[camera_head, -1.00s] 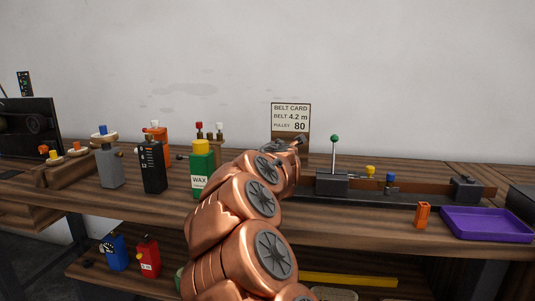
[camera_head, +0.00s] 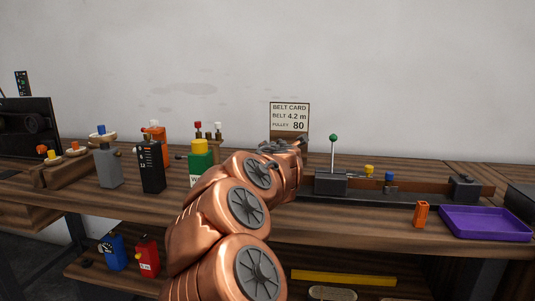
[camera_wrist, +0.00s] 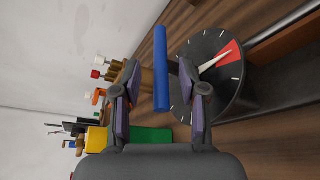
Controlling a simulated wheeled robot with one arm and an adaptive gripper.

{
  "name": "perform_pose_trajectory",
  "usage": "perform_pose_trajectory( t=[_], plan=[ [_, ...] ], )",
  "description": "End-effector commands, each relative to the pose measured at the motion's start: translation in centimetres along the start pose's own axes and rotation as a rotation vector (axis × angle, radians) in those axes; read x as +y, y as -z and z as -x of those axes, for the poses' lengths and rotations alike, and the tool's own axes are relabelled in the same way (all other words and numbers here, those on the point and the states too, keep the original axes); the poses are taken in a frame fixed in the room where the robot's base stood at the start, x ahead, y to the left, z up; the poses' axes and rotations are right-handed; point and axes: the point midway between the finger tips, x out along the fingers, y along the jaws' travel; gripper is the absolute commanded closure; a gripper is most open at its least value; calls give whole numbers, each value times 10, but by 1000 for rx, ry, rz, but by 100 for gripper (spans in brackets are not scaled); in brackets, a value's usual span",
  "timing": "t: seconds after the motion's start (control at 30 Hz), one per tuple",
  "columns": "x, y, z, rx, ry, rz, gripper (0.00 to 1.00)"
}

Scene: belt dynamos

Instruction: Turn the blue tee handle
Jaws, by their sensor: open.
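The blue tee handle (camera_wrist: 161,66) is a long blue bar in the wrist view. It stands in front of a round dark dial (camera_wrist: 212,95) with a white pointer and a red sector. My gripper (camera_wrist: 158,78) is open, its fingers on either side of the bar in the picture, with a gap visible on each side. I cannot tell how deep the bar lies between them. In the head view my arm hides the handle and the dial; only a dark part of my gripper (camera_head: 280,145) shows past the wrist.
A green bottle with a yellow cap (camera_head: 201,160) stands close left of my arm. A black box (camera_head: 152,167) and a grey bottle (camera_head: 108,165) are further left. The belt card (camera_head: 289,116) stands behind. A green-knobbed lever (camera_head: 333,150) and a purple tray (camera_head: 486,225) are right.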

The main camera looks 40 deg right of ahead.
Motion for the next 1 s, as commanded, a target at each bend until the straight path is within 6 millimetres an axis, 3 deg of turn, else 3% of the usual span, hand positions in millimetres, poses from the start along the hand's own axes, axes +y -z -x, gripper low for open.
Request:
perform_pose_trajectory(
  t=[0.6,1.0],
  plan=[
    [0,-1,74,-3,1,1,58],
    [-2,0,84,-1,3,-1,58]
  ],
)
